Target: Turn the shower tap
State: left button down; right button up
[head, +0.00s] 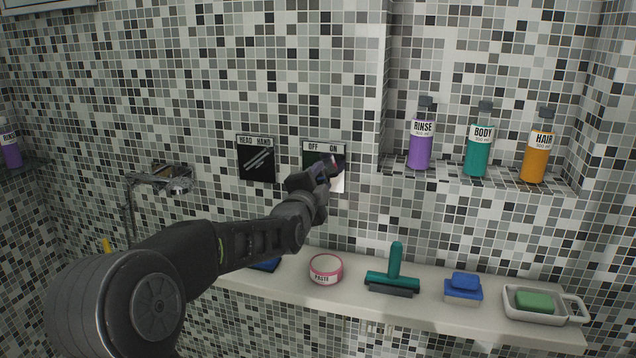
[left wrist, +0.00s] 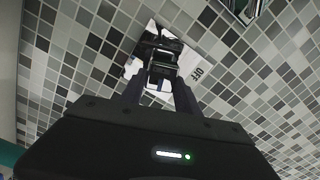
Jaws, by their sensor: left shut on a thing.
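The shower tap's wall plate (head: 324,147), labelled OFF and ON, is on the mosaic wall right of centre. My left gripper (head: 328,170) is at this plate and covers most of it. In the left wrist view, my gripper (left wrist: 158,88) has its two fingers on either side of the dark tap handle (left wrist: 160,58), shut on it. The white label with OFF (left wrist: 197,72) shows beside the fingers, tilted in that view. The handle's exact angle is hard to tell, as the gripper hides it in the head view. My right gripper is not in view.
A HEAD/HAND plate (head: 256,160) is left of the tap. Bottles, including the RINSE bottle (head: 420,140), stand in the niche at right.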

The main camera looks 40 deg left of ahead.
pick_arm(q)
jog(key=shift+w+d+f, duration=0.1)
jog(key=shift+w+d, duration=0.05)
jog(key=shift+d, duration=0.35)
jog(key=c, duration=1.3)
grip_release()
jog(key=shift+o, duration=1)
jog(key=shift+w+d, duration=0.1)
jog(key=shift+d, duration=0.05)
jog(key=shift+o, duration=1.1)
jog(key=shift+s+a, duration=0.2)
jog(key=shift+a, duration=0.15)
jog(key=shift+w+d, duration=0.1)
jog(key=shift+s, duration=0.35)
jog(key=v, duration=0.9)
jog(key=shift+w+d+b, duration=0.15)
jog(key=shift+d+b, duration=0.15)
jog(key=shift+b, duration=0.1)
